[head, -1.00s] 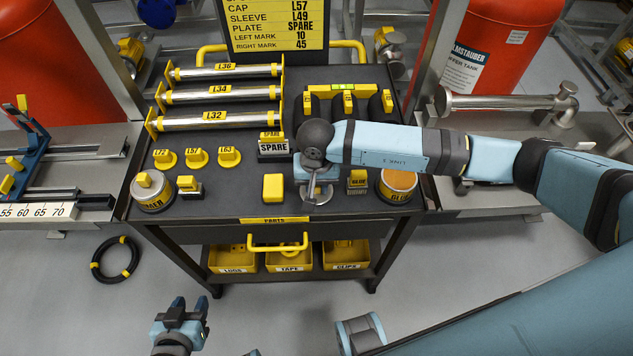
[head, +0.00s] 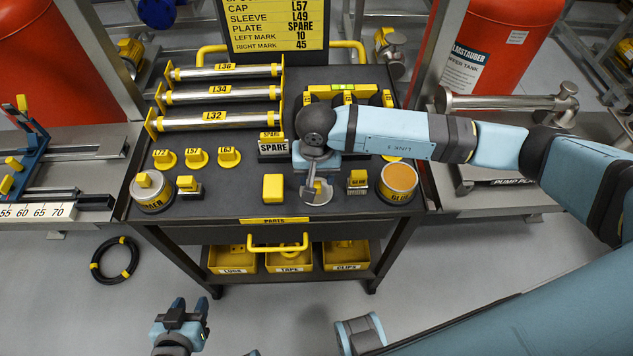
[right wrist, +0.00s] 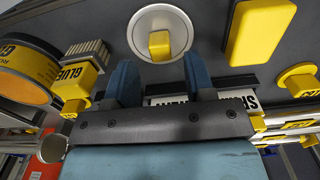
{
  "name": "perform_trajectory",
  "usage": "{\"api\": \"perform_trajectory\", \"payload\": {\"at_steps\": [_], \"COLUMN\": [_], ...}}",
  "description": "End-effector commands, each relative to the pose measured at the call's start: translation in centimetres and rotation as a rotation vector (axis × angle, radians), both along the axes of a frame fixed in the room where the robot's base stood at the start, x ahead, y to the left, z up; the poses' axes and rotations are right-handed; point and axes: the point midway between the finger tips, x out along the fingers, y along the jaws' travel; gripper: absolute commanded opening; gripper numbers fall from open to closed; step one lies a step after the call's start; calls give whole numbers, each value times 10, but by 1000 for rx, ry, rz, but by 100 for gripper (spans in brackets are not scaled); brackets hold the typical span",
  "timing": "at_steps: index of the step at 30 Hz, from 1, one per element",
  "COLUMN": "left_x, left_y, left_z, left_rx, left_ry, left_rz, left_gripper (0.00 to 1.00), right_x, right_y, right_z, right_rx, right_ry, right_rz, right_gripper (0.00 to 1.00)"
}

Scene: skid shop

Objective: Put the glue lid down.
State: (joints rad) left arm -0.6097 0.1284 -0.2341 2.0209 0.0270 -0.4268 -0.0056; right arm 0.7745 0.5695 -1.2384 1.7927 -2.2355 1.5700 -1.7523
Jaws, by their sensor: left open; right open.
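The glue lid (right wrist: 161,18), a pale round disc with a yellow knob (right wrist: 159,44), lies on the dark cart top. In the head view the lid (head: 317,193) shows partly below my right gripper (head: 316,178). In the right wrist view my right gripper (right wrist: 160,80) is open; the knob is just beyond its fingertips, with nothing held between them. The open glue pot (head: 399,181), filled with orange, stands right of the lid; it also shows in the right wrist view (right wrist: 25,75). My left gripper (head: 181,312) is open and empty, low in front of the cart.
A yellow block (head: 273,188) is left of the lid, and a glue brush (head: 357,182) stands between lid and pot. Caps (head: 197,158), a spare plate (head: 272,147) and long sleeves (head: 220,94) lie further back. The cart top's front edge (head: 275,216) is close to the lid.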

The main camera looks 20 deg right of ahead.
Motion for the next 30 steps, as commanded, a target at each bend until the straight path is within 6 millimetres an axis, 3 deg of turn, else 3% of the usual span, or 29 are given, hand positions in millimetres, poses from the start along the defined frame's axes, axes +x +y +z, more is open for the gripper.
{"api": "perform_trajectory", "payload": {"at_steps": [6,12,30], "left_x": [-1,0,1], "left_y": [0,0,0], "left_z": [-6,-5,-4], "left_rx": [0,-2,-5], "left_ry": [11,10,7], "left_rz": [0,2,3], "left_gripper": [43,43,43], "right_x": [1,0,0], "right_y": [0,0,0], "right_z": [48,75,82], "right_rx": [0,-1,-1], "right_ry": [-5,-2,0], "right_rz": [2,1,0], "right_gripper": [49,49,49]}}
